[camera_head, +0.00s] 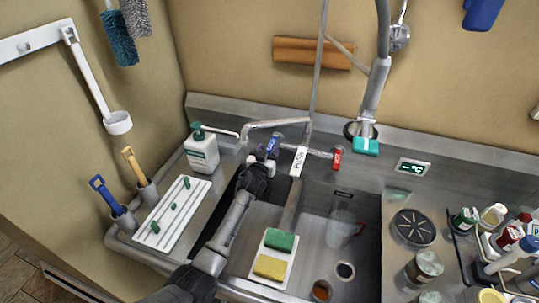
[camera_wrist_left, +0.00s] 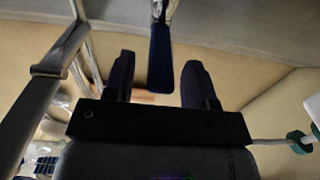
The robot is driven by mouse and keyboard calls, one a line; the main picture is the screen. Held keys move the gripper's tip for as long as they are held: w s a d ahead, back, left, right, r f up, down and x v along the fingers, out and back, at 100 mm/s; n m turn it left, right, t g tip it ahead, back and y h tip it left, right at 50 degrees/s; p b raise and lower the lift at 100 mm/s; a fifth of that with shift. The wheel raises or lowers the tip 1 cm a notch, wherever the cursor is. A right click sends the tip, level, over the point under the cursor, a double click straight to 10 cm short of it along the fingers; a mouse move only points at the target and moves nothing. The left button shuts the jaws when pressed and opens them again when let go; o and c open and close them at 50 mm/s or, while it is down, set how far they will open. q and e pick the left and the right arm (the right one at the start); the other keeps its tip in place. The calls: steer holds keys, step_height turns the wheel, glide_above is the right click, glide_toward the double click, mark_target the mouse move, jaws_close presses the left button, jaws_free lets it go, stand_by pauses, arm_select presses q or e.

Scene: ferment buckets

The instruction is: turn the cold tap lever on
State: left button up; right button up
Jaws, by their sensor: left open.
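The blue cold tap lever (camera_head: 273,146) is on the left side of the tap at the back of the sink. In the left wrist view the lever (camera_wrist_left: 160,58) shows between the two dark fingers, seemingly clear of both. My left gripper (camera_head: 262,163) is open, just in front of and below the lever. I cannot tell whether it touches. The red lever (camera_head: 337,158) is on the right side of the tap. My right gripper is not in view.
A white soap bottle (camera_head: 202,152) with a green pump stands left of the tap. A white PUSH tag (camera_head: 298,161) hangs between the levers. A sprayer with a teal end (camera_head: 366,147) hangs at right. Sponges (camera_head: 270,266) lie on a tray at the front.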

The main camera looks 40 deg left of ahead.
arm_select(q)
steer(key=shift+b+x, duration=0.45)
steer(key=shift+x, duration=0.45)
steer(key=shift+c, duration=0.4)
jaws_close()
